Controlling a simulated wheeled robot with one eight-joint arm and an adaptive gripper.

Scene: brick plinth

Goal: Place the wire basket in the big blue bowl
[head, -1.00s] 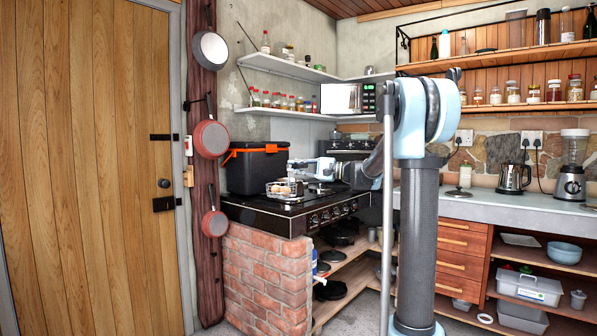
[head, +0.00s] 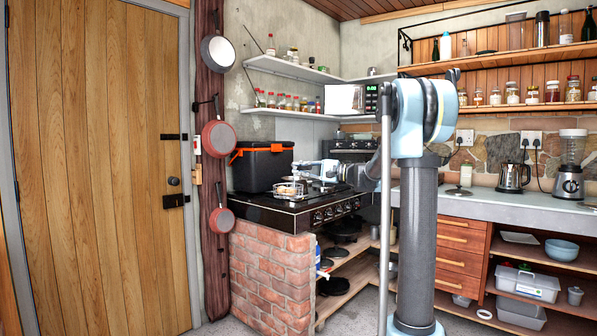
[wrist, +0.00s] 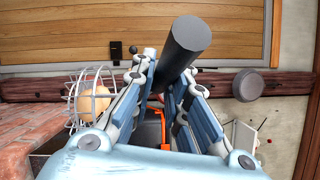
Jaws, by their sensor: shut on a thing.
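The wire basket (head: 289,188) is at the front left of the black hob, with pale brown, rounded contents. It also shows at the left of the wrist view (wrist: 90,97), beside one finger. My gripper (head: 306,175) is just right of and above the basket. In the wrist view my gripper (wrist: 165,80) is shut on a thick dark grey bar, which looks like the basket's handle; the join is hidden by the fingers. I cannot tell whether the basket touches the hob. A blue bowl (head: 562,250) sits on the open shelf under the right counter.
A black box with an orange handle (head: 262,167) stands behind the basket. The hob (head: 270,211) rests on a brick plinth (head: 268,270). Pans (head: 219,138) hang at the left. A kettle (head: 513,177) and blender (head: 569,170) stand on the right counter (head: 475,200).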

